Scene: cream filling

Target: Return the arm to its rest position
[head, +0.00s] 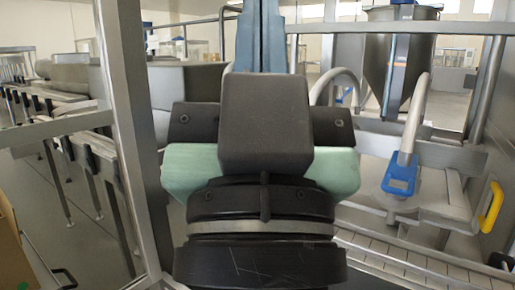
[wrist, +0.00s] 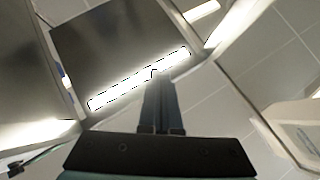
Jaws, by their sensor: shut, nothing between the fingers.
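My gripper (head: 261,30) points upward in the middle of the head view, close to the camera, with my dark wrist and pale green parts below it. Its fingertips run to the top edge of that view. In the wrist view the gripper (wrist: 158,80) reaches up from the bottom centre. Its fingers are together, with nothing between them. The wrist view looks up at the ceiling.
A metal frame post (head: 128,140) stands at left, with a long conveyor (head: 75,125) behind it. At right are a steel hopper (head: 400,60), a blue nozzle part (head: 400,175) and a yellow handle (head: 491,207).

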